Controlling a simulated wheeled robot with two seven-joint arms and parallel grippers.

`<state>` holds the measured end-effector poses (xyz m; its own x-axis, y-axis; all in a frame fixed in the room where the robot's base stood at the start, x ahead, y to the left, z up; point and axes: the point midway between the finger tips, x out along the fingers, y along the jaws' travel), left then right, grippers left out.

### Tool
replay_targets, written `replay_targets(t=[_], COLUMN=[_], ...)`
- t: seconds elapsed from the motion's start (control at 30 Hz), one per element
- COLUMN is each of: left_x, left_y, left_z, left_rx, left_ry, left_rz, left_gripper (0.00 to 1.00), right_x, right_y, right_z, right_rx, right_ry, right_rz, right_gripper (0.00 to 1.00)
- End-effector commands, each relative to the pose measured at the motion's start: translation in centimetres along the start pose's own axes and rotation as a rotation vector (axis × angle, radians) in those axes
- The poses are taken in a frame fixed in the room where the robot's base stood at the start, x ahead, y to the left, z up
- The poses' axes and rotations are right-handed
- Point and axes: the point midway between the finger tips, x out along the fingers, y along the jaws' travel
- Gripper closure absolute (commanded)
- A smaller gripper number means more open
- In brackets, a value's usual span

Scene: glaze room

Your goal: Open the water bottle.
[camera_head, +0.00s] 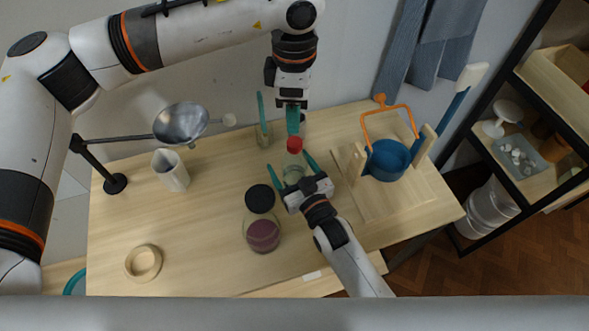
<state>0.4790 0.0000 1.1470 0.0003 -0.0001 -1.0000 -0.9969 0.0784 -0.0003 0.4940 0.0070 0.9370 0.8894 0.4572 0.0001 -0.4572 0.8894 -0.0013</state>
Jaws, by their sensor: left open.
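The water bottle (294,169) stands upright on the wooden table, clear-bodied with a red cap (294,144). My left gripper (292,127) comes down from above, just behind and over the cap. Its teal fingers are seen nearly edge-on; it is open, with nothing visibly held. Whether a finger touches the cap is unclear. My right gripper (291,165) reaches in from the lower right, its teal fingers on either side of the bottle's body. Whether they press on it cannot be told. Its palm hides the bottle's lower part.
A glass with a teal stick (264,137) is behind.

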Motion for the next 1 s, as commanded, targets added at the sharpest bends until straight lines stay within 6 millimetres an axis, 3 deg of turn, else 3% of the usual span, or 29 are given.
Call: replay_targets(t=[0.23,0.7,0.87,1.0], left_x=[0.0,0.0,-0.01,-0.01], left_y=[0.0,0.0,0.0,0.0], left_z=[-0.01,0.0,0.0,0.0], left_rx=[0.0,0.005,0.113,0.356], left_ry=[0.0,0.0,0.0,0.0], left_rz=[0.0,0.0,0.0,0.0], left_gripper=[0.54,0.54,0.54,0.54], right_x=[0.03,0.01,0.01,0.01], right_y=[0.0,-0.01,-0.02,-0.02], right_z=[-0.01,0.0,0.0,0.0], right_rx=[0.0,0.0,0.0,0.0], right_ry=[0.0,0.0,0.0,0.0], right_rz=[0.0,0.0,0.0,0.0], right_gripper=[0.25,1.0,1.0,1.0])
